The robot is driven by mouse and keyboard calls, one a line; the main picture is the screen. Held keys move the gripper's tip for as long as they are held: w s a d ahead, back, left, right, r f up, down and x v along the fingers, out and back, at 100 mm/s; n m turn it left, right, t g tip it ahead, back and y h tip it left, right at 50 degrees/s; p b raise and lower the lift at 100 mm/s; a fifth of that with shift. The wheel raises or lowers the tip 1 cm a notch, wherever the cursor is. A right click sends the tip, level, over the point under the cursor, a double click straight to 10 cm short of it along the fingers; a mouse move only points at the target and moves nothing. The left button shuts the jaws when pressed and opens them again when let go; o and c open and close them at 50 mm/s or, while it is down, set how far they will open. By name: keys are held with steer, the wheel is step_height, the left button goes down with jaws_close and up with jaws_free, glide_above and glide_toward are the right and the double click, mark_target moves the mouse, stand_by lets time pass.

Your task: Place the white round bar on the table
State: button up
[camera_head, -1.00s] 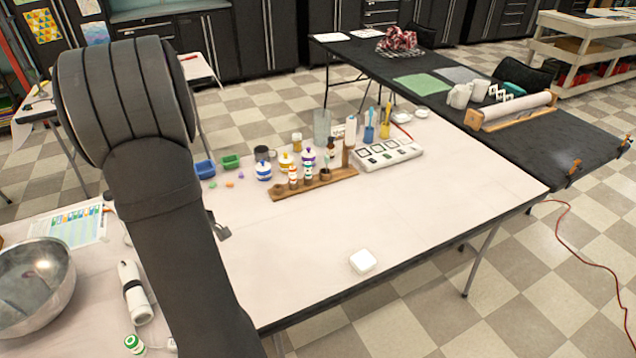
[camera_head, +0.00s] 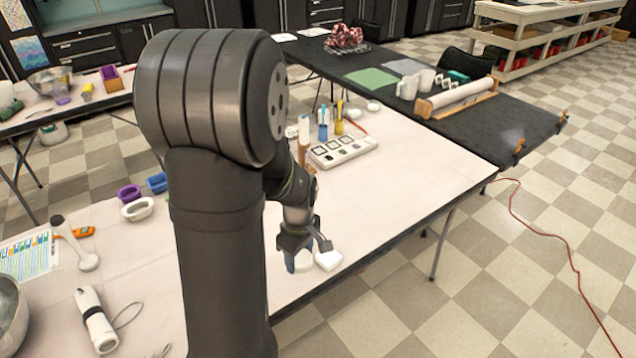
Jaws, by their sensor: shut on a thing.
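My gripper (camera_head: 304,253) is low over the near right part of the pale table (camera_head: 400,185), with its fingers pointing down. It is shut on the white round bar (camera_head: 304,263), which shows partly between and behind the fingers. The bar is at or very close to the tabletop; I cannot tell whether it touches. A white bar with squared sides (camera_head: 328,261) lies flat on the table just to the right of the gripper, very close to the held bar.
A white panel with square pads (camera_head: 343,150) and cups with brushes (camera_head: 338,127) stand farther back. The tabletop between panel and bars is clear. My arm hides much of the left middle.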

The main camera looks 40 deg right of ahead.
steer(key=s+d+m, duration=0.2)
steer(key=s+d, duration=0.3)
steer(key=s, duration=0.3)
glide_above(301, 276)
step_height(301, 276, down, 7)
steer(key=shift+s+r, duration=0.1)
steer(key=shift+s, duration=0.05)
steer(key=shift+f, duration=2.1)
steer(key=o, duration=0.7)
steer(key=shift+f, duration=0.15)
steer(key=shift+c, duration=0.2)
steer(key=o, duration=0.4)
steer(key=shift+c, duration=0.2)
